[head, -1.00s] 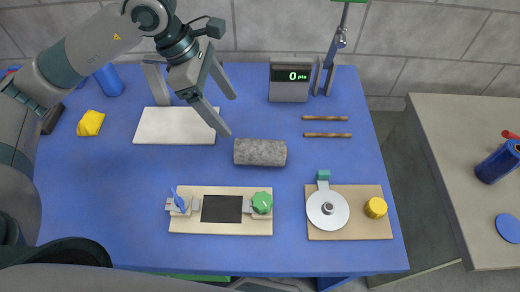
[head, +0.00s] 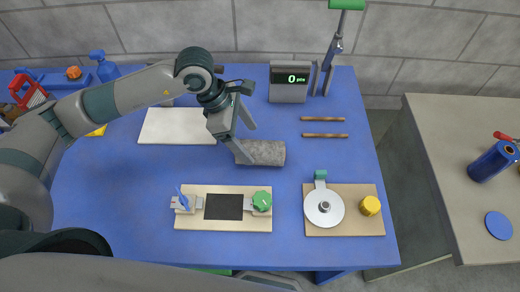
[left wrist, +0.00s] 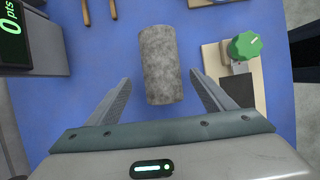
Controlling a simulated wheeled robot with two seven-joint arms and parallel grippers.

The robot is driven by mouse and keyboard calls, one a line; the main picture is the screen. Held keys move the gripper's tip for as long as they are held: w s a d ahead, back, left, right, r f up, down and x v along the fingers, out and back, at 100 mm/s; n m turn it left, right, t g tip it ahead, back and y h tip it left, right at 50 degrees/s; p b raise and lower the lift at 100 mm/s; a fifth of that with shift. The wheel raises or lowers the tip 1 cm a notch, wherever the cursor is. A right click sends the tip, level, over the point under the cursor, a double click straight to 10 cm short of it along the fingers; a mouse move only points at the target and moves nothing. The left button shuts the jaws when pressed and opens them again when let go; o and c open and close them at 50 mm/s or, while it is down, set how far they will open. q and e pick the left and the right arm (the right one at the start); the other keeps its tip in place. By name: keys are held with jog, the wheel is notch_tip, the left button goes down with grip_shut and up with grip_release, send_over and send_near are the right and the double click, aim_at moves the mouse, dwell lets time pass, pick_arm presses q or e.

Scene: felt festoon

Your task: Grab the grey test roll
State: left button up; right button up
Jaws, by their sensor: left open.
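The grey test roll (head: 263,153) lies on its side on the blue table in the head view, near the middle. It also shows in the left wrist view (left wrist: 159,66), lengthwise ahead of the jaws. My left gripper (head: 246,144) is open, with its fingers at the roll's left end in the head view. In the left wrist view the left gripper's fingers (left wrist: 160,85) spread to either side of the roll's near end, apart from it. One finger hides part of the roll's left end in the head view. My right gripper is not in view.
A board with a black pad and green knob (head: 261,201) lies in front of the roll. A white plate (head: 165,126) lies to the left. Two brown sticks (head: 324,134), a round-disc board (head: 344,225) and a display box (head: 288,86) stand around it.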

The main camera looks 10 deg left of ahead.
aim_at(254, 145)
pick_arm(q)
jog(key=shift+d+f+p, duration=0.35)
jog(key=shift+p, duration=0.2)
jog(key=p+x, duration=0.2)
jog(key=x, duration=0.1)
jog(key=shift+s+d+f, duration=0.1)
jog(key=shift+d+f, duration=0.15)
jog(key=shift+d, duration=0.05)
jog(key=shift+f, duration=0.3)
jog(key=c, duration=1.3)
